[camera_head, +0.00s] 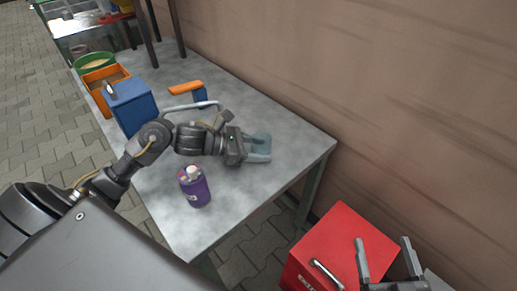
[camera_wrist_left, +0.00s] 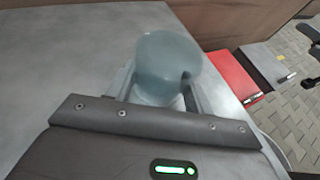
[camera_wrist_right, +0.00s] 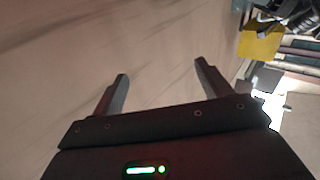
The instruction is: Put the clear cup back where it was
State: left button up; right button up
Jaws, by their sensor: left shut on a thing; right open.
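The clear cup (camera_wrist_left: 168,62) is a pale blue-grey, see-through cup between the fingers of my left gripper (camera_wrist_left: 160,95). In the head view my left gripper (camera_head: 258,147) is shut on the cup (camera_head: 261,141) at the right part of the grey table (camera_head: 225,210). Whether the cup touches the tabletop I cannot tell. My right gripper (camera_head: 385,262) is open and empty, in front of the red box; its spread fingers also show in the right wrist view (camera_wrist_right: 160,90).
A purple bottle (camera_head: 194,187) with a pale cap stands near the table's front edge. Behind it are a blue box (camera_head: 132,106), an orange crate (camera_head: 105,76), a green bowl (camera_head: 93,61) and an orange-handled object (camera_head: 186,88). A red box (camera_head: 340,247) stands beyond the table's right end.

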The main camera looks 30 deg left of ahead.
pick_arm(q)
jog(key=shift+f, duration=0.1)
jog(key=o, duration=1)
pick_arm(e)
jog(key=shift+a+r+t, duration=0.15)
jog(key=shift+r+t, duration=0.25)
jog(key=shift+r, duration=0.15)
pick_arm(q)
jog(key=shift+s+a+r, duration=0.3)
jog(key=shift+a, duration=0.1)
jog(key=v, duration=0.9)
jog(key=shift+s+a+r, duration=0.1)
jog(key=shift+s+a, duration=0.1)
jog(key=shift+s, duration=0.05)
jog(key=shift+s+a+r, duration=0.3)
jog(key=shift+s+a, duration=0.1)
jog(key=shift+a, duration=0.05)
pick_arm(e)
jog(key=shift+w+d+f+g+h, duration=0.1)
jog(key=shift+d+f+g+h, duration=0.1)
jog(key=shift+f+g, duration=0.25)
jog(key=shift+d+f+g+h, duration=0.1)
jog(key=shift+d+f+g, duration=0.15)
jog(key=shift+f, duration=0.3)
